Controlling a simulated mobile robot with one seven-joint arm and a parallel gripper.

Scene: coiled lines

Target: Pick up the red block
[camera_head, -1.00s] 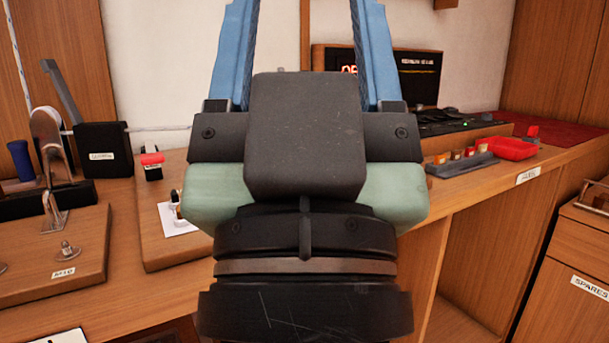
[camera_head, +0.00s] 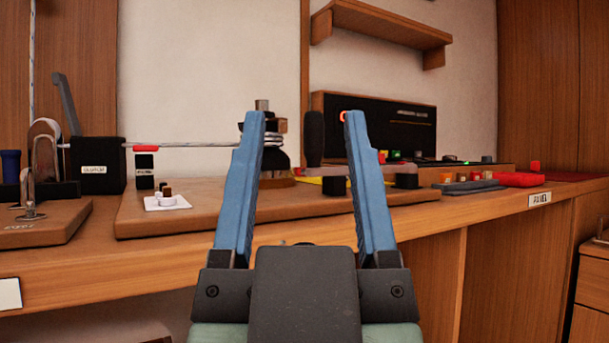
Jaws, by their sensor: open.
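My gripper (camera_head: 304,116) is open and empty, its two blue fingers pointing up and forward at the middle of the view. Several red things show. A red piece (camera_head: 146,148) sits on top of a small black block at the left, left of my fingers. A small red block-like piece (camera_head: 534,166) shows at the far right, at the back edge of a red tray (camera_head: 519,180). I cannot tell which one is the red block. My fingers are apart from all of them and hide part of the bench behind.
A winch-like drum (camera_head: 272,150) with a line running left stands between my fingers on a wooden board (camera_head: 200,207). A black handle (camera_head: 314,138) is beside it. A grey holder (camera_head: 467,187) with small coloured pieces lies right. A shelf (camera_head: 385,28) hangs above.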

